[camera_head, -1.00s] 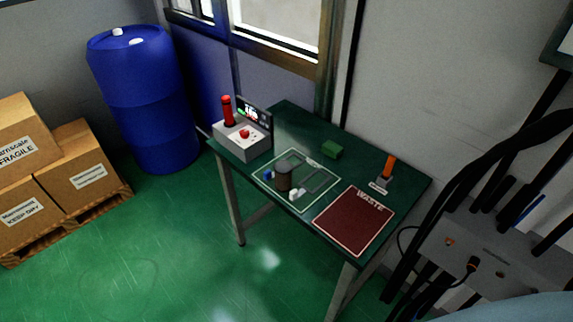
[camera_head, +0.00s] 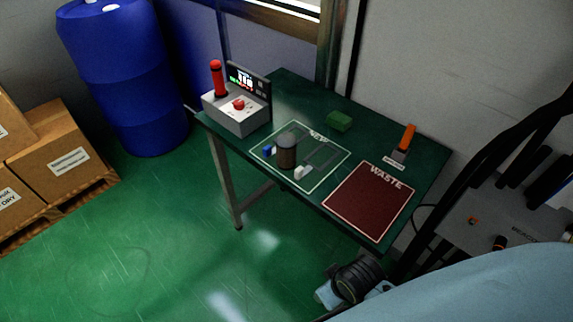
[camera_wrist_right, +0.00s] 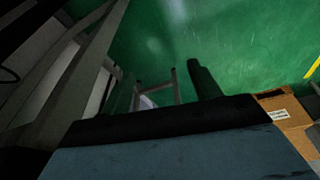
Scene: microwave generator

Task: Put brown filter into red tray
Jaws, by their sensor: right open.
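The brown filter (camera_head: 287,155) is a dark brown upright cylinder with a grey top. It stands inside the white-outlined area on the green table, between a small blue piece (camera_head: 267,150) and a small white piece (camera_head: 302,172). The red tray (camera_head: 368,202) is a flat dark red square marked WASTE at the table's front right, and looks empty. My right gripper (camera_wrist_right: 165,80) shows only in part in the right wrist view, dark and open, with nothing seen in it. It is low, away from the filter. My left gripper is not in view.
A grey box (camera_head: 236,118) with a red button and red light stands at the table's left. A blue barrel (camera_head: 123,80) and cardboard boxes (camera_head: 60,155) stand left.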

